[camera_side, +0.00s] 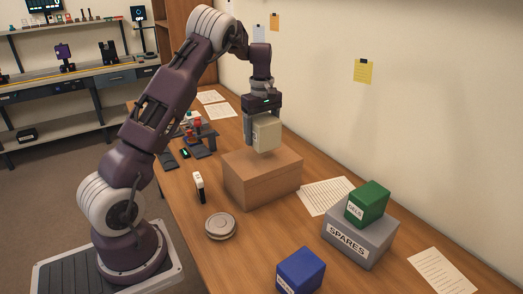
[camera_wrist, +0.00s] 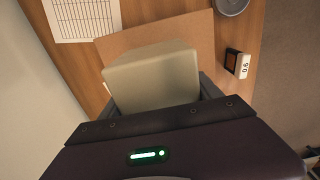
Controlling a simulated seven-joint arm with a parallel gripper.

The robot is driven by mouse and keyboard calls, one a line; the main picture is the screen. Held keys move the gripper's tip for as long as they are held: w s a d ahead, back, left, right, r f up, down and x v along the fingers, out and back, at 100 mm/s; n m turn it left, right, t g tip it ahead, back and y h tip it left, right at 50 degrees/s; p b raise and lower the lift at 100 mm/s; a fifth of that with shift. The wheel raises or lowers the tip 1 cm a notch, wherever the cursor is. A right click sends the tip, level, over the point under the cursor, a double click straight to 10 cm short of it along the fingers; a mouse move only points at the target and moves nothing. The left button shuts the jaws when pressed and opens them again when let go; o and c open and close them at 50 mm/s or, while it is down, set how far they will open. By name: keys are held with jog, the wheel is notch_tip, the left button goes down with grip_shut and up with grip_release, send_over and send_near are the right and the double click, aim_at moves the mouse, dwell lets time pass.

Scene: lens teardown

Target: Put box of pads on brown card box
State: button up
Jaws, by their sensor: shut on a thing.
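My gripper (camera_side: 265,137) is shut on a cream box (camera_side: 267,133), which I take to be the box of pads; no label on it can be read. The cream box also fills the middle of the wrist view (camera_wrist: 153,78), between the fingers. The brown card box (camera_side: 262,178) stands on the wooden table, and the held box is over its top. In the side view the held box's bottom seems slightly above the card box's top, with a shadow beneath it. In the wrist view the card box (camera_wrist: 190,32) shows behind the held box, which hides much of it.
A grey SPARES box (camera_side: 355,240) carries a green box (camera_side: 368,203) at the right. A blue box (camera_side: 300,271) stands at the front. A round grey disc (camera_side: 220,226) and a small black-and-white block (camera_side: 199,186) lie left of the card box. Papers (camera_side: 326,195) lie near the wall.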

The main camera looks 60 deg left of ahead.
aim_at(262, 157)
jog(key=shift+f, duration=2.35)
jog(key=shift+f, duration=0.1)
jog(key=o, duration=1.6)
jog(key=shift+c, duration=0.2)
